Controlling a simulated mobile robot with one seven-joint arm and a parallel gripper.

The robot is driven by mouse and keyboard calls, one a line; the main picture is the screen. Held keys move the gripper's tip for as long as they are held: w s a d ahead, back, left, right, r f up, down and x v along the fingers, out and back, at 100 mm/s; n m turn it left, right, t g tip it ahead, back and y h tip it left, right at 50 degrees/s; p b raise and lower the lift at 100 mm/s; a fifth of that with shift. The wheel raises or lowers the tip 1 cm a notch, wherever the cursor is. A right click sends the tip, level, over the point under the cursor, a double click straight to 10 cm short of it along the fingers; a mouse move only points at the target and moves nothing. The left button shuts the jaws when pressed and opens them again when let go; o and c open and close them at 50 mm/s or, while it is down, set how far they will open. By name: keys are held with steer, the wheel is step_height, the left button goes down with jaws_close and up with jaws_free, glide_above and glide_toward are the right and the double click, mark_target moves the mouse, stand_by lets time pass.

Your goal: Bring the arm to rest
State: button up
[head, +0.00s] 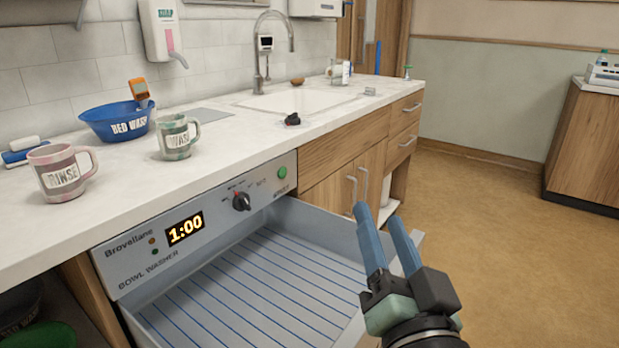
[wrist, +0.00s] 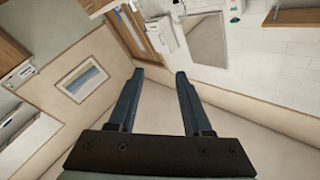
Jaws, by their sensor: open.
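My gripper (head: 378,225) is in the lower right of the head view, with its two blue fingers pointing up and apart. It is open and nothing is between the fingers. It is over the right end of the pulled-out drawer of the bowl washer (head: 215,215), in front of the wooden cabinet. In the wrist view my gripper (wrist: 158,75) is open and empty too, facing the walls and ceiling of the room, which appear tilted.
The worktop (head: 235,150) holds a pink RINSE mug (head: 62,173), a green WASH mug (head: 177,138), a blue BED WASH bowl (head: 118,122) and a sink (head: 297,101). The bowl washer's drawer (head: 250,285) stands open and looks empty. The floor (head: 520,240) on the right is clear.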

steer(key=s+a+r+n+t+h, duration=0.1)
steer(key=s+a+r+n+t, duration=0.3)
steer(key=r, duration=0.8)
steer(key=s+a+r+n+t, duration=0.1)
steer(key=s+a+r+t, duration=0.35)
steer(key=r, duration=0.75)
step_height(320, 180, up, 34)
steer(key=s+g+p, duration=0.1)
steer(key=p, duration=3.2)
steer(key=shift+s+f, duration=0.15)
steer(key=shift+s, duration=0.05)
